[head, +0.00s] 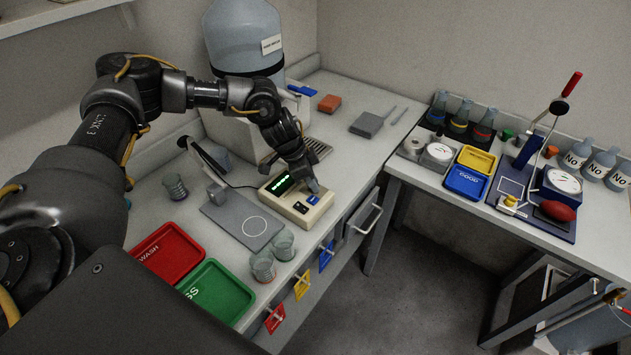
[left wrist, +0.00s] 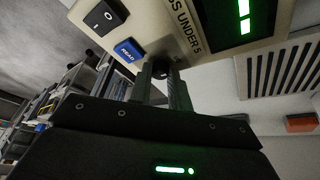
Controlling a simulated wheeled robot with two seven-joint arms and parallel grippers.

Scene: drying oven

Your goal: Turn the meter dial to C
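The meter (head: 292,211) is a beige box with a lit green display on the left bench. My left gripper (head: 313,187) reaches down over its far right part and hides the dial in the head view. In the left wrist view the dial (left wrist: 162,68) is a small dark knob between the two fingertips of my left gripper (left wrist: 161,78), which look closed on its sides. The blue READ button (left wrist: 128,50) and a black rocker switch (left wrist: 105,15) sit beside it. The dial's letters and pointer cannot be read. My right gripper is not in view.
A grey plate with a white circle (head: 242,216) and glass beakers (head: 264,266) stand near the meter. Red (head: 169,252) and green (head: 216,291) trays lie in front. A large water container (head: 243,35) stands behind. The right bench (head: 420,176) holds bottles, trays and scales.

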